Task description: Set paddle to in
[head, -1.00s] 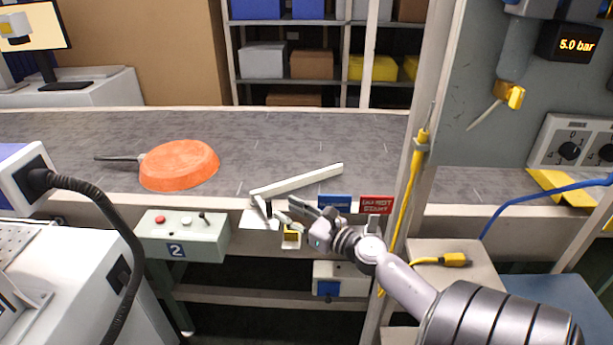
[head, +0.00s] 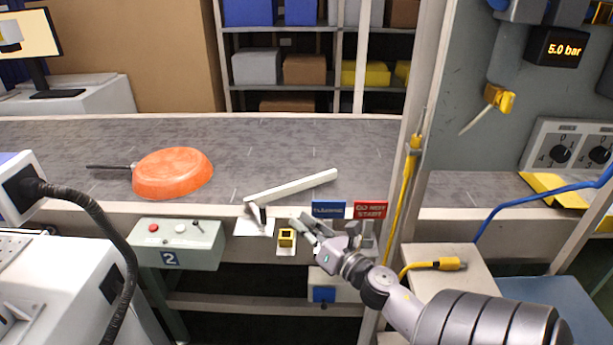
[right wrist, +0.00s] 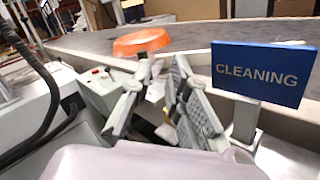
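The paddle (head: 292,186) is a long white bar lying slantwise over the near side of the grey conveyor belt. Its near-left end meets a dark pivot with a short lever at the belt's front rail. An orange pan (head: 173,173) lies on the belt to the left of the paddle, and it also shows in the right wrist view (right wrist: 143,42). My right gripper (head: 304,223) is in front of the rail, right of the pivot and below the paddle, apart from it. In the right wrist view its fingers (right wrist: 158,95) stand apart with nothing held. My left gripper is not in view.
A blue CLEANING sign (right wrist: 262,73) stands close right of my right gripper, beside a red DO NOT START sign (head: 370,210). A yellow square block (head: 287,238) sits left of the fingertips. A control box marked 2 (head: 178,243) is farther left. A post with a yellow cable stands right.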

